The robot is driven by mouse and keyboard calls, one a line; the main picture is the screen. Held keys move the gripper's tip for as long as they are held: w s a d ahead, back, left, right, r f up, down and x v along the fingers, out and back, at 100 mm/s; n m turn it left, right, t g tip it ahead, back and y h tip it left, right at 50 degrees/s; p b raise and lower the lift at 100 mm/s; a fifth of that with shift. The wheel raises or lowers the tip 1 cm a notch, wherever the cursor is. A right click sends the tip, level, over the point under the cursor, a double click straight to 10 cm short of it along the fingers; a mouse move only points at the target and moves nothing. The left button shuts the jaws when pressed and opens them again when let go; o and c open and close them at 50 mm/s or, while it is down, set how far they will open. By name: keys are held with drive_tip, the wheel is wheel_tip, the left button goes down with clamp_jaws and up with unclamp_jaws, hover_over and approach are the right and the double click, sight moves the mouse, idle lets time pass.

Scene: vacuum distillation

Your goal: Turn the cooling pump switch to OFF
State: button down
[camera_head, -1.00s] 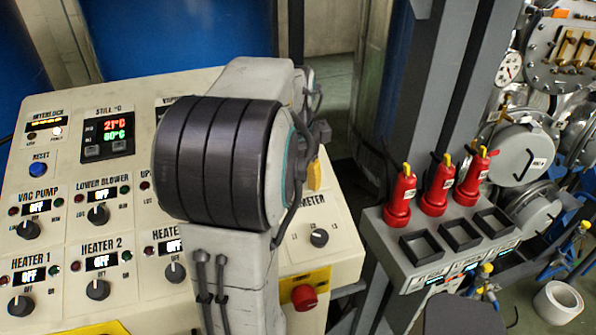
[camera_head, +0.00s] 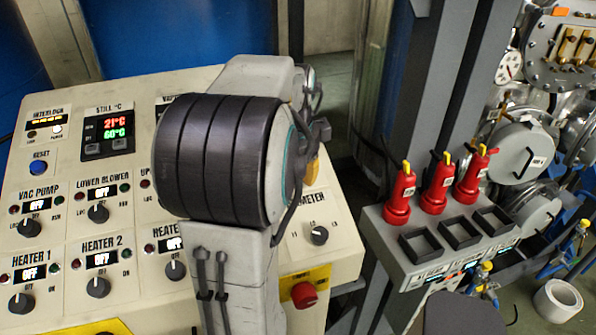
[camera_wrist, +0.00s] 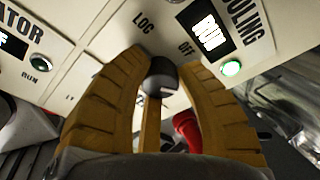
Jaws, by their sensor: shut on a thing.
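The cooling pump switch is a dark round knob (camera_wrist: 162,76) with a pale pointer line, seen in the wrist view on the cream panel. My gripper (camera_wrist: 158,66) has its two yellow-brown fingers closed on either side of the knob. Beside it, a display (camera_wrist: 208,33) reads RUN and a green lamp (camera_wrist: 231,69) is lit. The label shows only in part, ending in "OOLING". In the head view my arm hides the switch; only a bit of a yellow finger (camera_head: 312,172) shows.
The control panel (camera_head: 145,82) carries several other knobs, including the vac pump knob (camera_head: 29,228). A red emergency button (camera_head: 304,295) sits low on the panel; red also shows behind my fingers in the wrist view.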

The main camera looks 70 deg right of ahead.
drive_tip(key=shift+f+b, duration=0.15)
drive_tip(key=shift+b, duration=0.25)
drive_tip(key=shift+f+n+b, duration=0.15)
drive_tip(key=shift+n+b, duration=0.45)
drive_tip(key=shift+b, duration=0.25)
drive_tip(key=shift+n+h+b, duration=0.3)
drive_tip(key=shift+n+b, duration=0.5)
drive_tip(key=shift+b, duration=0.25)
drive_tip(key=shift+a+n+b, duration=0.1)
drive_tip(key=shift+n+b, duration=0.95)
drive_tip(key=shift+n, duration=0.15)
drive_tip(key=shift+n+h+b, duration=0.4)
drive_tip(key=shift+n+b, duration=0.55)
drive_tip(key=shift+n, duration=0.75)
drive_tip(key=c, duration=0.8)
unclamp_jaws()
drive_tip(key=shift+w+r, duration=0.15)
drive_tip(key=shift+r, duration=0.05)
drive_tip(key=shift+c, duration=0.2)
